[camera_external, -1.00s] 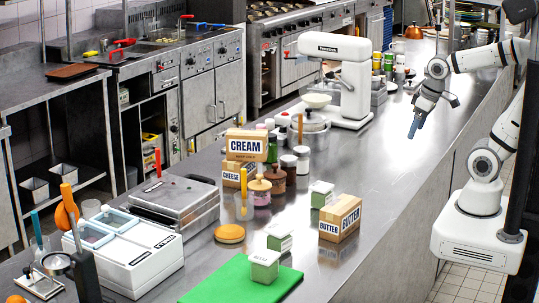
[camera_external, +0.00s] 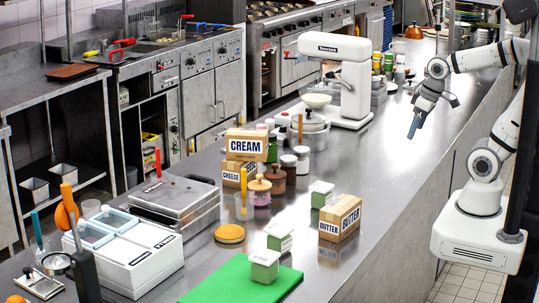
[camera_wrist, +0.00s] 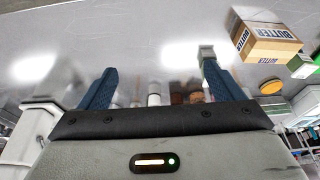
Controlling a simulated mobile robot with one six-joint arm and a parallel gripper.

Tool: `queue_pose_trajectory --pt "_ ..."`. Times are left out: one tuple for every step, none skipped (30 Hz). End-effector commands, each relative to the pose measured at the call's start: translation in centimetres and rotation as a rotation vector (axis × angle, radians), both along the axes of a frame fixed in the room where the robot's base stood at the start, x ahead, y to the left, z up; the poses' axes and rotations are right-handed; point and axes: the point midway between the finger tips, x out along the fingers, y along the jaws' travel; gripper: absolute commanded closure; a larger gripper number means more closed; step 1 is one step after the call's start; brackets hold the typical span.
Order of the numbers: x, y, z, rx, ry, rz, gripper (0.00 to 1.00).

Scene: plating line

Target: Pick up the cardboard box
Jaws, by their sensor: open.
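The cardboard box labelled BUTTER (camera_external: 340,219) stands on the steel counter, right of the middle in the external view. It also shows at the upper right of the wrist view (camera_wrist: 266,38). Two more cardboard boxes, marked CREAM (camera_external: 246,146) and CHEESE (camera_external: 233,175), are stacked further back. My gripper (camera_external: 412,136) hangs above the counter at the upper right, well apart from the butter box and further back along the counter. In the wrist view its two blue fingers (camera_wrist: 155,82) are spread with nothing between them.
Small white and green tubs (camera_external: 321,193) stand next to the butter box, and another (camera_external: 264,266) sits on the green board (camera_external: 230,284). Jars (camera_external: 302,160) crowd beside the boxes. The white mixer (camera_external: 340,80) stands left of my arm. The counter's right strip is clear.

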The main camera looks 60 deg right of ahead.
Motion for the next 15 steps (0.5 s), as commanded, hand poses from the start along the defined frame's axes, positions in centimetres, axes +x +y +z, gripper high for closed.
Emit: queue_pose_trajectory --pt "0.4 0.0 -0.1 -0.007 -0.006 0.015 0.13" --pt "0.7 -0.1 -0.2 -0.015 -0.014 0.032 0.13" --pt "1.6 -0.2 -0.3 -0.033 -0.032 0.067 0.13" --pt "2.4 -0.3 -0.5 -0.052 -0.048 0.105 0.13" --pt "3.4 -0.5 -0.6 -0.077 -0.068 0.151 0.13" --pt "5.0 -0.7 -0.8 -0.117 -0.102 0.226 0.13" --pt "6.4 -0.8 -1.0 -0.153 -0.129 0.29 0.13" --pt "7.8 -1.0 -1.1 -0.196 -0.159 0.358 0.13" --pt "9.9 -1.1 -1.3 -0.257 -0.199 0.455 0.13" --pt "11.6 -1.2 -1.4 -0.307 -0.231 0.531 0.13" --pt "13.1 -1.3 -1.5 -0.358 -0.259 0.605 0.13" --pt "15.2 -1.4 -1.6 -0.429 -0.296 0.704 0.13" --pt "16.8 -1.4 -1.7 -0.487 -0.324 0.778 0.13" --pt "18.3 -1.3 -1.8 -0.543 -0.348 0.849 0.13" --pt "20.3 -1.3 -1.9 -0.623 -0.382 0.945 0.13"
